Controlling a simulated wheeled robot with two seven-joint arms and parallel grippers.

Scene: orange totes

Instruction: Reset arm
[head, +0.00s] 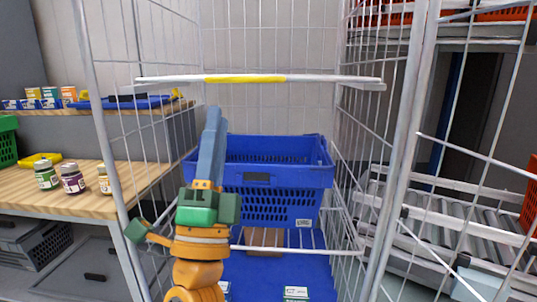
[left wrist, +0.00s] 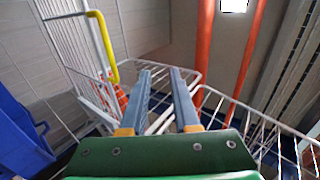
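My left gripper (head: 213,112) is raised in front of the wire cage cart, with its fingers pointing up. In the head view its fingers overlap the left end of the blue crate (head: 285,178). In the left wrist view my left gripper (left wrist: 161,72) has its two fingers apart, with nothing between them. The left wrist view looks up toward the ceiling past the cart's wire sides. My right gripper is in neither view.
The wire cart (head: 415,130) has a white bar with a yellow middle (head: 245,79) across it. A wooden table (head: 75,200) with several jars stands left. A roller conveyor (head: 455,215) runs at right. A yellow handle (left wrist: 105,45) shows in the left wrist view.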

